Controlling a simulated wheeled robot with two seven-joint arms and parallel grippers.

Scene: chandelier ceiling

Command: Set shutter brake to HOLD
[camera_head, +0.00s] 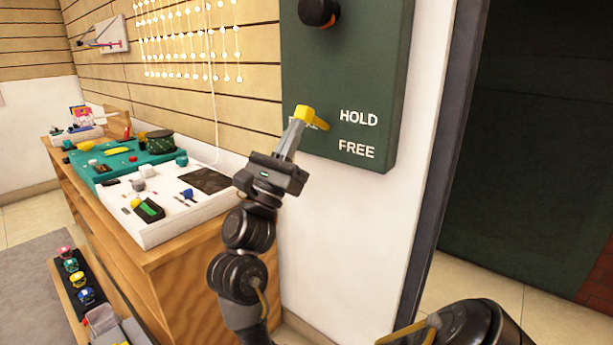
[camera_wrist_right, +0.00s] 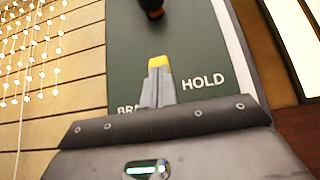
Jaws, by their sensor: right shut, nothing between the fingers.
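A dark green panel (camera_head: 385,70) on the wall carries the white words HOLD (camera_head: 358,118) and FREE (camera_head: 356,148), with HOLD above FREE. A short yellow lever (camera_head: 316,120) sits left of the words and points right and slightly down, its end roughly level with HOLD. My right gripper (camera_head: 298,126) is shut and empty, its fingertips at the lever's left end; I cannot tell whether they touch. In the right wrist view the yellow (camera_wrist_right: 159,62) shows just past the fingertips, and HOLD (camera_wrist_right: 203,81) is to their right. The fingers partly cover another word. My left gripper is not in view.
A round dark knob with an orange part (camera_head: 318,12) sticks out near the panel's top. A wooden bench (camera_head: 180,265) with a white tray (camera_head: 160,232) and small items stands at the left. A dark doorway is right of the panel.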

